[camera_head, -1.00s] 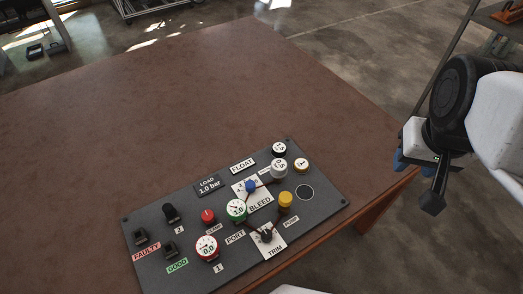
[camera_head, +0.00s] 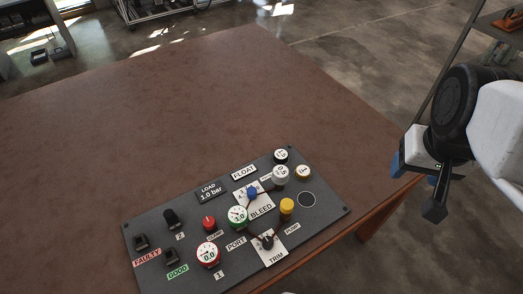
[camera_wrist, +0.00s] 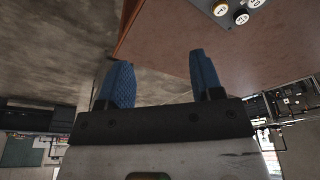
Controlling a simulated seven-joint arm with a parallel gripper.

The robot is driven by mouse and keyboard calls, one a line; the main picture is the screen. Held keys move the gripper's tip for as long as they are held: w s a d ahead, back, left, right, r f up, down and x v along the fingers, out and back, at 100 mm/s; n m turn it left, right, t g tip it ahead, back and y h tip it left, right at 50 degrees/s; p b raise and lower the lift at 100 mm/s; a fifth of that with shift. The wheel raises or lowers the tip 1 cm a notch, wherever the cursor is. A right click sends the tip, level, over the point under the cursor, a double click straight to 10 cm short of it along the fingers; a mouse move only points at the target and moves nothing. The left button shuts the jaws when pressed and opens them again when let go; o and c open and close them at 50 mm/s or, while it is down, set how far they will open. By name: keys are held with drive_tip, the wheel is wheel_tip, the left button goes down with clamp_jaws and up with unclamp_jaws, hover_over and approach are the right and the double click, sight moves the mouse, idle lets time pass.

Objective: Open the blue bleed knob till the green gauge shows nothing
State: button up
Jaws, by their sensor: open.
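The blue bleed knob (camera_head: 252,193) stands on a white plate marked BLEED, on the dark panel (camera_head: 188,206). The green-rimmed gauge (camera_head: 238,216) is just left of it and seems to read 1.0. My gripper (camera_head: 414,176) is off the table's right edge, well apart from the panel. In the wrist view its two blue fingers (camera_wrist: 160,78) are spread apart with nothing between them. The knob and the green gauge are not in the wrist view.
The panel also bears a red-rimmed gauge (camera_head: 208,254) reading 0.0, a red knob (camera_head: 208,223), a yellow knob (camera_head: 287,206), a black TRIM knob (camera_head: 267,241) and white-topped dials (camera_head: 280,174). The brown table (camera_head: 150,120) is clear behind the panel.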

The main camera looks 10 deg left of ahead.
drive_tip(key=w+a+f, duration=0.4)
drive_tip(key=w+a, duration=0.2)
drive_tip(key=a, duration=0.1)
drive_tip(key=g, duration=0.3)
hover_over(252, 191)
wheel_tip(252, 191, down, 20)
drive_tip(key=shift+f, duration=0.25)
drive_tip(key=shift+f, duration=0.15)
drive_tip(key=shift+f, duration=3.9)
drive_tip(key=shift+f, duration=0.9)
